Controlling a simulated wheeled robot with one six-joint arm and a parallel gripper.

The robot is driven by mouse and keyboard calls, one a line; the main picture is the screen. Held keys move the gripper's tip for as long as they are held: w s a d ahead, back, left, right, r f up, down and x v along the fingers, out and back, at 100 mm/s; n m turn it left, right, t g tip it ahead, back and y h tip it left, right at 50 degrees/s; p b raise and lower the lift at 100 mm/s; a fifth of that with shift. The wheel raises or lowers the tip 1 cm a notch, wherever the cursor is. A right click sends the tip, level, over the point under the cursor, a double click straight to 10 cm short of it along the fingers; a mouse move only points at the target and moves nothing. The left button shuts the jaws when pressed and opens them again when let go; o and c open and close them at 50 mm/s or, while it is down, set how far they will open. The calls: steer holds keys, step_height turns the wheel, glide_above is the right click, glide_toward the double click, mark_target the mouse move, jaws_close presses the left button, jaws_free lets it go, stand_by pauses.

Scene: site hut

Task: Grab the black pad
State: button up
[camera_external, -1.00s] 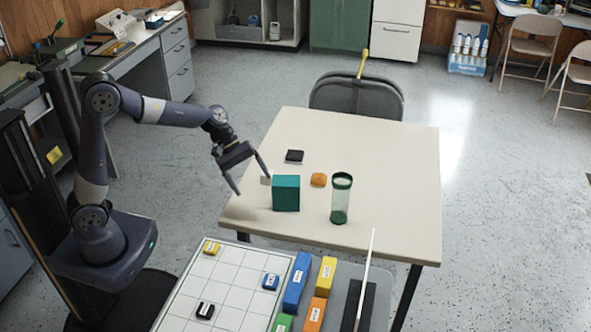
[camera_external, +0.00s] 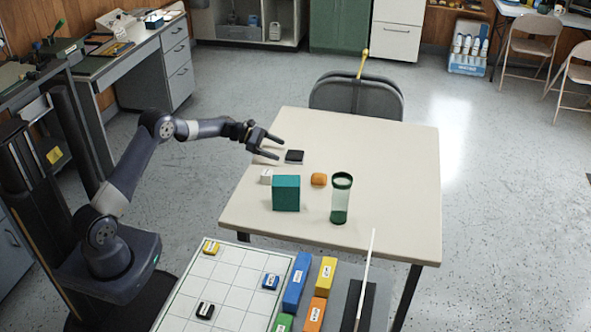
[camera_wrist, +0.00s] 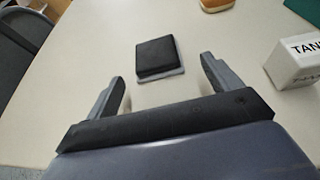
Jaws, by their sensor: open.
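The black pad (camera_external: 294,156) lies flat on the cream table, toward its far left part. In the wrist view the black pad (camera_wrist: 157,56) is a square dark block with a thin grey layer under it, just beyond my fingertips and roughly centred between them. My gripper (camera_external: 276,147) is open at the left side of the pad, with its fingers pointing toward it. In the wrist view my gripper (camera_wrist: 162,72) has both fingers spread and nothing between them.
A dark chair (camera_external: 357,97) is at the far edge. The table's right part is clear.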

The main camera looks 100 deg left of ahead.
mark_target(295, 154)
steer(key=shift+a+x, duration=0.2)
steer(key=shift+x, duration=1.4)
steer(key=shift+a+x, duration=0.2)
steer(key=shift+x, duration=1.4)
steer(key=shift+r, duration=0.2)
steer(key=shift+c, duration=0.3)
steer(key=c, duration=0.9)
